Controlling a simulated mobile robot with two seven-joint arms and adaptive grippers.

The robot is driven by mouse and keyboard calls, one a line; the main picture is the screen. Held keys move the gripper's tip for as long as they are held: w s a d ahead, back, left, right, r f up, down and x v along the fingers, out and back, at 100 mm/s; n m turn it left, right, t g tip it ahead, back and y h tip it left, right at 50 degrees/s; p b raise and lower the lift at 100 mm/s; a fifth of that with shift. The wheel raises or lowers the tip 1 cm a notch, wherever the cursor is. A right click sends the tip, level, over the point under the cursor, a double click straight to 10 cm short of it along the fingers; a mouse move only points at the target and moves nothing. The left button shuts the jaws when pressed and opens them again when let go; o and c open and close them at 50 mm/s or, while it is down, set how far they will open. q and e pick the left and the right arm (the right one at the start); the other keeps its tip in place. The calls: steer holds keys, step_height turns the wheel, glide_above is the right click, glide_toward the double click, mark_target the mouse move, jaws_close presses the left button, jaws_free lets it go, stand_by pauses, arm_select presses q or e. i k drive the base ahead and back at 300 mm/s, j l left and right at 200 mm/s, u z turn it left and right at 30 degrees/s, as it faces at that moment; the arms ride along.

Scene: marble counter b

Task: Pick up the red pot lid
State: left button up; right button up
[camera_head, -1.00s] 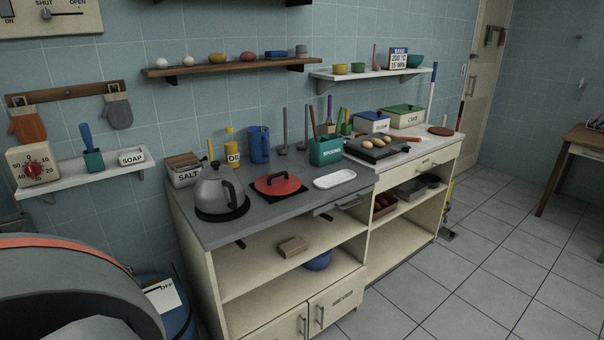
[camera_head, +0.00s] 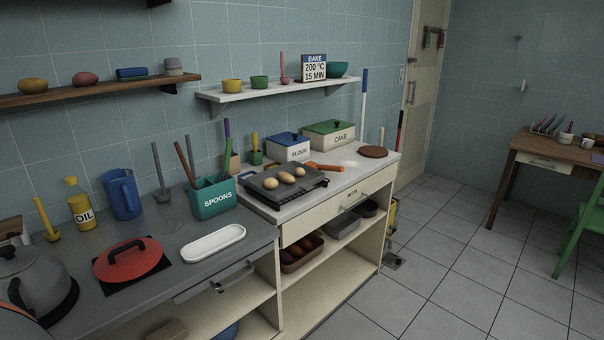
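The red pot lid (camera_head: 130,259) lies on a dark square (camera_head: 111,286) on the grey counter, at the lower left of the head view. It is round, with a black handle on top. Whether a pot is under it cannot be told; it looks almost flat on the surface. Neither of my grippers shows in the head view.
A grey kettle (camera_head: 34,279) stands left of the lid and a white oval dish (camera_head: 213,243) lies right of it. Behind are an oil bottle (camera_head: 79,204), a blue jug (camera_head: 122,194) and a teal spoons holder (camera_head: 213,198). Free floor (camera_head: 453,250) lies to the right.

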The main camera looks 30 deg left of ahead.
mark_target(126, 259)
steer(key=i+l+u, duration=0.15)
steer(key=i+u, duration=0.3)
steer(key=i+l+u, duration=0.7)
steer(key=u, duration=0.2)
steer(key=i+l+u, duration=0.3)
steer(key=u, duration=0.15)
